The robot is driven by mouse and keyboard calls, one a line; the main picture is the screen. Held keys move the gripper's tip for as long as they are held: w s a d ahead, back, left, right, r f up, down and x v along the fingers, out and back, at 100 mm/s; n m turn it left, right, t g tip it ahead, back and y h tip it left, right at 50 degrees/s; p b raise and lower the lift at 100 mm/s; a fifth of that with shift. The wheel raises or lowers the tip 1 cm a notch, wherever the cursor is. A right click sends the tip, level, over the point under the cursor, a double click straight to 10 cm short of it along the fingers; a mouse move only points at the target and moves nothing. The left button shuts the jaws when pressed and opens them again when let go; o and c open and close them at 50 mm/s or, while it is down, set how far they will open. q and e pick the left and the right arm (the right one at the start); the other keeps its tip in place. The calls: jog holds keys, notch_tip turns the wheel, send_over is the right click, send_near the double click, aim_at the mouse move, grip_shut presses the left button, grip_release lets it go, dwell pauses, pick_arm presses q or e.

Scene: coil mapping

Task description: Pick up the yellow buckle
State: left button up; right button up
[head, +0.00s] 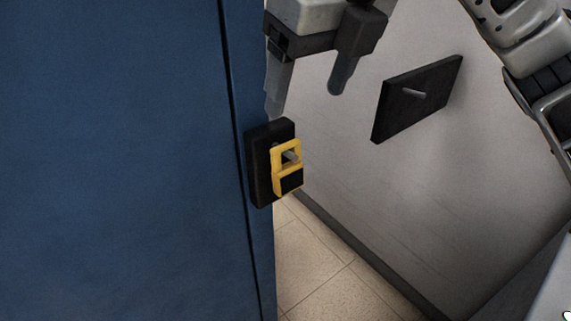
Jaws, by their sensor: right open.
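The yellow buckle (278,157) is a small rectangular frame with an opening. It hangs on a short grey peg (291,156) that sticks out of a black block (257,165) on the edge of the blue panel. The peg shows inside the buckle's opening. My right gripper (307,98) comes in from the top, just above the block and buckle. Its two grey fingers are apart and point down, with nothing between them. The left fingertip is close to the block's top; I cannot tell whether it touches. My left gripper is not in view.
The tall blue panel (110,160) fills the left side. A black plate (418,98) with an empty peg is on the grey wall (400,200) to the right. Tiled floor (325,265) shows below. The space right of the buckle is clear.

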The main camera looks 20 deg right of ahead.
aim_at(291, 152)
jog(key=x, duration=0.9)
jog(key=shift+f, duration=0.15)
jog(key=shift+p+x, duration=0.9)
jog(key=shift+x, duration=1.85)
jog(key=shift+d, duration=0.1)
jog(key=c, duration=1.1)
jog(key=shift+o, duration=0.2)
